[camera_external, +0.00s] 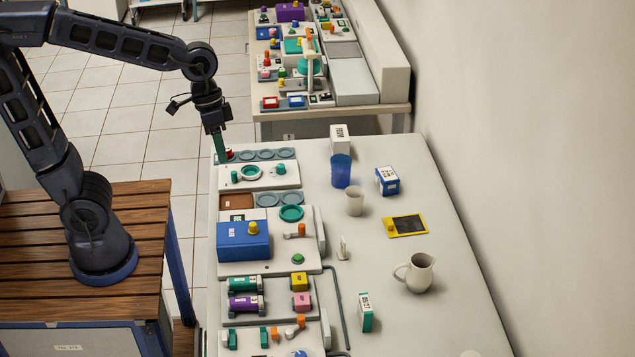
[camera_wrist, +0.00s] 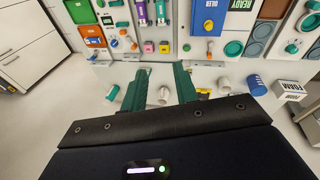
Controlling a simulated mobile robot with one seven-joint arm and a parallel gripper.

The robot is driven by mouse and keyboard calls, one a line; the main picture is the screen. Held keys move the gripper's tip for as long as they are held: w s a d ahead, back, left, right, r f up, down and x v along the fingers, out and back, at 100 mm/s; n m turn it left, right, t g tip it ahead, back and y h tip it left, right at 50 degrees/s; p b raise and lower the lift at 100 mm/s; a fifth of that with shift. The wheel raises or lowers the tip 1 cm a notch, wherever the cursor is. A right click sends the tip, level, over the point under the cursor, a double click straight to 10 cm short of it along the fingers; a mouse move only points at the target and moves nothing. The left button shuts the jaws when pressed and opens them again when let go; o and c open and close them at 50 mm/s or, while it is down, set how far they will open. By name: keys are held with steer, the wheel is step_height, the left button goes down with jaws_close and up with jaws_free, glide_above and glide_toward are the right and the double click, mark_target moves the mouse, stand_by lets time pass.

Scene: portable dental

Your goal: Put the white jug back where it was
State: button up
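The white jug (camera_external: 415,273) stands upright on the right part of the long white table (camera_external: 385,315), its handle toward the left. My gripper (camera_external: 219,147) is far from it, pointing down over the table's far left corner, near a panel with round grey dishes. In the wrist view the two green fingers (camera_wrist: 160,82) are spread apart with nothing held between them. A small pale shape (camera_wrist: 165,93) seen beyond the gap looks like the jug, partly cut off by my gripper body.
Near the jug are a yellow-framed dark slate (camera_external: 405,225), a green-white box (camera_external: 366,312), a pale beaker (camera_external: 354,201), a blue cup (camera_external: 341,171) and a blue-white box (camera_external: 387,181). Panels with a blue box (camera_external: 242,240) fill the left side. The table around the jug is clear.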

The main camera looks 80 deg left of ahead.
steer(key=s+a+m+t+y, duration=0.1)
steer(key=s+a, duration=0.3)
steer(key=s, duration=0.9)
steer(key=shift+r+m+t+y, duration=0.25)
steer(key=shift+m+t+y, duration=0.15)
steer(key=shift+t+y, duration=0.4)
